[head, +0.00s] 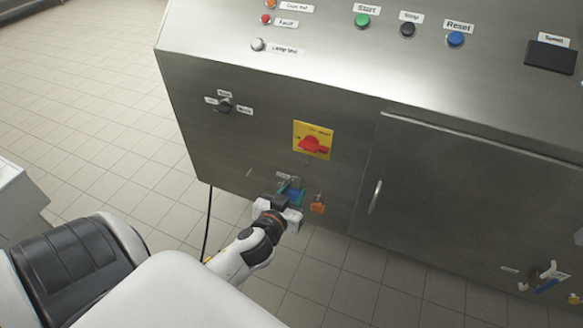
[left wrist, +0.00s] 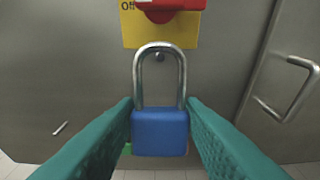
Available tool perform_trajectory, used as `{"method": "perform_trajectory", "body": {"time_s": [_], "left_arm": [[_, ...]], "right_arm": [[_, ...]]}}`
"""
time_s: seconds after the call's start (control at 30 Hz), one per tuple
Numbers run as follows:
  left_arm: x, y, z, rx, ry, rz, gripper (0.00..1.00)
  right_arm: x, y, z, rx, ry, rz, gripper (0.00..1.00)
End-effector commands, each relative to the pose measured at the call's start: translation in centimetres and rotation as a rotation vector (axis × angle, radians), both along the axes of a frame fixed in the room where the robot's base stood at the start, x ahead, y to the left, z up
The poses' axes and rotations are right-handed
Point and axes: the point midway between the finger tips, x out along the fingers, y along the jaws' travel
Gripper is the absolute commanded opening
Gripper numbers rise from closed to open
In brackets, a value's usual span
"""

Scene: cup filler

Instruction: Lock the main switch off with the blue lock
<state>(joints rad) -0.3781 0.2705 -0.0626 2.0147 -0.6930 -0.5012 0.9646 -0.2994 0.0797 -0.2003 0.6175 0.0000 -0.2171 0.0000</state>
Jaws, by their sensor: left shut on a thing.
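The main switch is a red rotary handle (head: 313,146) on a yellow plate (head: 327,130) on the machine's steel front. In the left wrist view the lower part of the red handle (left wrist: 168,6) shows above, with "Off" on the yellow plate (left wrist: 150,35). My left gripper (head: 292,190) is below the switch, its teal fingers shut on the body of the blue lock (left wrist: 160,132). The lock is upright, shackle up, and its shackle top overlaps the plate's lower edge in that view. I cannot tell whether it touches the plate. My right gripper is not in view.
An orange padlock (head: 317,207) hangs right of my left gripper. A cabinet door with a bar handle (head: 375,197) is to the right. A selector switch (head: 225,105) is at the upper left, and a black cable (head: 208,225) hangs below the machine's left side.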

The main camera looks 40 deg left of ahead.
Motion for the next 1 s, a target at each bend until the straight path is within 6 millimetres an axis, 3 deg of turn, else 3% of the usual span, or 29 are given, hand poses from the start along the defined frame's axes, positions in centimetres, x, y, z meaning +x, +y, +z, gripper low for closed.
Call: {"method": "perform_trajectory", "body": {"time_s": [1.0], "left_arm": [[6.0, 1.4, -0.5, 0.002, -0.003, -0.001, 0.11]], "right_arm": [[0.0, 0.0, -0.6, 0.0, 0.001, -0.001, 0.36]]}}
